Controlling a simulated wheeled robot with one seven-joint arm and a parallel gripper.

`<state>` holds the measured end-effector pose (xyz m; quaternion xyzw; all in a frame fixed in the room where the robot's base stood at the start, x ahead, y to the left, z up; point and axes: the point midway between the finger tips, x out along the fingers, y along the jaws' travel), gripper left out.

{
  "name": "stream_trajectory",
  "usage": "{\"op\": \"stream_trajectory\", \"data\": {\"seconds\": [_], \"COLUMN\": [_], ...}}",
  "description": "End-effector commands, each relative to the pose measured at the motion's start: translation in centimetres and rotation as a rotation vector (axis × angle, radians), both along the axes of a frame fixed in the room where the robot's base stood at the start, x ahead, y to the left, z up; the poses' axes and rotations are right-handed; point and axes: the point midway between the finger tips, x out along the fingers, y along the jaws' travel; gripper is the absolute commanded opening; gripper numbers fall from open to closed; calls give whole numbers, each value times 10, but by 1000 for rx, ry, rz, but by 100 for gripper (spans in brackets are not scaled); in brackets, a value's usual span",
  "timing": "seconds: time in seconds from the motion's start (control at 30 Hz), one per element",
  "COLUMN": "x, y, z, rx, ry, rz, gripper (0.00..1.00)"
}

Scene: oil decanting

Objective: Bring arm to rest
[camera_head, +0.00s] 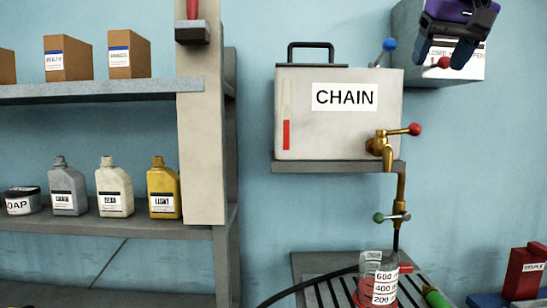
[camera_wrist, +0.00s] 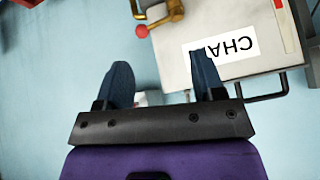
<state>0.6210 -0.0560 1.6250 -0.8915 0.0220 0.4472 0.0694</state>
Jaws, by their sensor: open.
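My gripper (camera_head: 452,50) is at the top right of the head view, in front of a grey box on the wall. Its two dark fingers are apart, with nothing between them. In the wrist view my gripper (camera_wrist: 165,82) also shows open and empty, with the tank labelled CHAIN (camera_wrist: 225,45) beyond its fingers and to the right. The CHAIN tank (camera_head: 340,133) stands on a wall bracket in the middle of the head view, apart from my gripper.
A brass tap with a red knob (camera_head: 414,129) sticks out of the tank. Below it, a measuring beaker (camera_head: 378,272) stands on a slatted grate. Shelves at left hold a yellow bottle (camera_head: 163,187), other containers and boxes. A red item (camera_head: 525,272) is at lower right. Bare wall lies between.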

Motion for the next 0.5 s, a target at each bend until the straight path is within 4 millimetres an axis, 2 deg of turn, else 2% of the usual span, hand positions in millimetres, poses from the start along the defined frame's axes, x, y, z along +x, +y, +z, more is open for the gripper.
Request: {"op": "stream_trajectory", "data": {"seconds": [0.03,0.27,0.5], "x": [-15,-77,-145], "y": [-1,-5,-11], "z": [-21,-119,-231], "rx": [-8,-44,-74], "ry": [15,75,138], "rz": [7,40,79], "gripper": [62,62,62]}}
